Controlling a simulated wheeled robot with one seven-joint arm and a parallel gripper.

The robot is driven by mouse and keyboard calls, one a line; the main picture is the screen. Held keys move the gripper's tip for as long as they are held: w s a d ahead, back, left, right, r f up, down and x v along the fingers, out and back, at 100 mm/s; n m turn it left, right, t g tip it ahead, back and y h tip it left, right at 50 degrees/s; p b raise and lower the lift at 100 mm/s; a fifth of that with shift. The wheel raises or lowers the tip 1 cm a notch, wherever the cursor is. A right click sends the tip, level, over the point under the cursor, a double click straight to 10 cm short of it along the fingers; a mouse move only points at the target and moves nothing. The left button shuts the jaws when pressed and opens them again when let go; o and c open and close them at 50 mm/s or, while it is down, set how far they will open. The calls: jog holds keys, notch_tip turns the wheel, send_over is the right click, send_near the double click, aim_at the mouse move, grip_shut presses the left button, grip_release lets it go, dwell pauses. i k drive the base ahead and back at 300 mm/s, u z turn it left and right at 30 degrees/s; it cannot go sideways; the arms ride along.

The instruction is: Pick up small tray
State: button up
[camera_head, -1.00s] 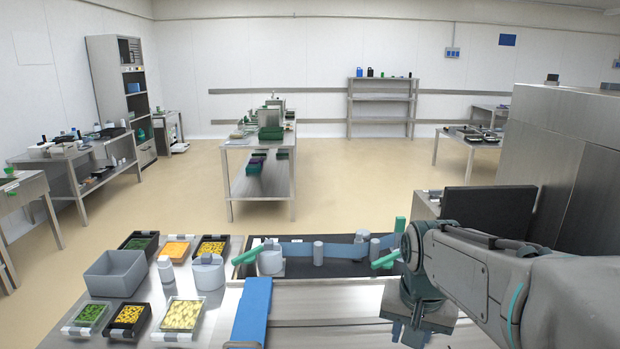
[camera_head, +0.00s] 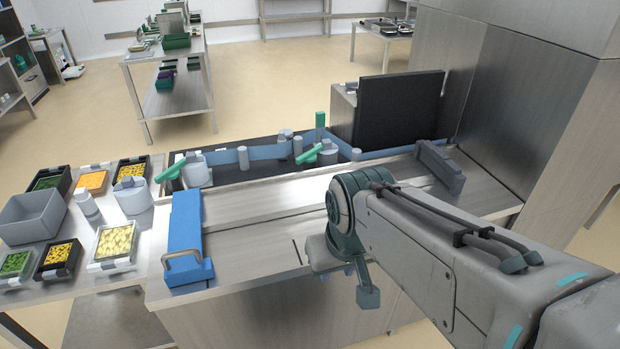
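Several small food trays stand on the steel table at the left. In the front row are a clear-rimmed tray of green food (camera_head: 17,262), a black tray of yellow pieces (camera_head: 59,257) and a larger clear tray of pale yellow pieces (camera_head: 112,245). Behind them are a black tray of green food (camera_head: 47,180), an orange-filled tray (camera_head: 92,181) and another black tray of yellow pieces (camera_head: 131,169). Which one is the small tray I cannot tell.
A grey bin (camera_head: 33,222), a white bottle (camera_head: 88,207) and a round grey container (camera_head: 132,197) share the left table. A blue block with a handle (camera_head: 185,240) lies between the trays and my arm. Green-handled guides (camera_head: 308,154) line the conveyor behind. A tall steel cabinet stands right.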

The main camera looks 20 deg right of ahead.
aim_at(58, 258)
jog(key=u, duration=2.45)
jog(key=i, duration=3.05)
jog(key=z, duration=1.9)
